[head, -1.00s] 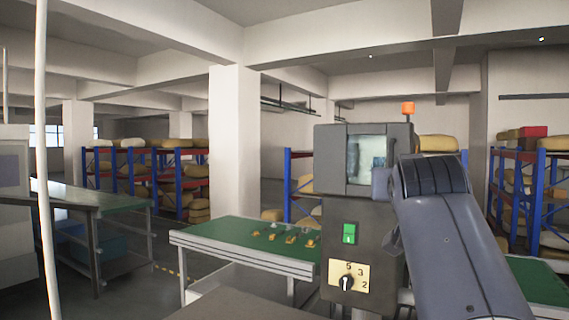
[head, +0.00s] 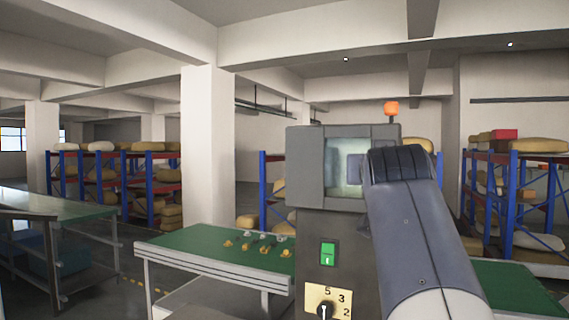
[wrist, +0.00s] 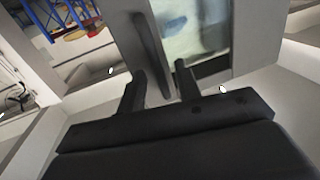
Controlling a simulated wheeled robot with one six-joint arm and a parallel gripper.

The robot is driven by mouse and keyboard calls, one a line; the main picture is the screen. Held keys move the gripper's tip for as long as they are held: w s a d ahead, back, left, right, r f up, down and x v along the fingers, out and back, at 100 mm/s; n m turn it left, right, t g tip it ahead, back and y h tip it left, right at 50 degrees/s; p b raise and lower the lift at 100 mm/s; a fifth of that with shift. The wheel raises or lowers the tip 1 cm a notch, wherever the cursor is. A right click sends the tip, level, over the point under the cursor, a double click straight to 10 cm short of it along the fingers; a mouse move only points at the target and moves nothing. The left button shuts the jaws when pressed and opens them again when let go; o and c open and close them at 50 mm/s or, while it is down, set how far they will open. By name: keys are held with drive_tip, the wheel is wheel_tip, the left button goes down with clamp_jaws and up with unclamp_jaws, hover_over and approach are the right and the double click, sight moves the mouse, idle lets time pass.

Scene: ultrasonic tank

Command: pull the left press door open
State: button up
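The press is a grey machine with a square glass window in its upper part. I take the framed window panel as the press door (head: 340,160); in the wrist view its pale glass (wrist: 195,22) fills the top. A dark bar handle (wrist: 148,45) runs along the frame beside the glass. My gripper (wrist: 159,68) is open, its two dark fingers apart, with the handle's lower end between or just beyond them. I cannot tell whether they touch it. In the head view my arm covers the window's right side and hides the gripper.
Below the window are a green button (head: 327,254) and a numbered dial (head: 325,308). A green-topped table (head: 190,243) with small yellow parts stands left of the press. Another bench (head: 60,205) is farther left. Loaded racks stand behind.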

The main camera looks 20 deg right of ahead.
drive_tip(key=shift+c, duration=0.2)
clamp_jaws()
idle(0.5)
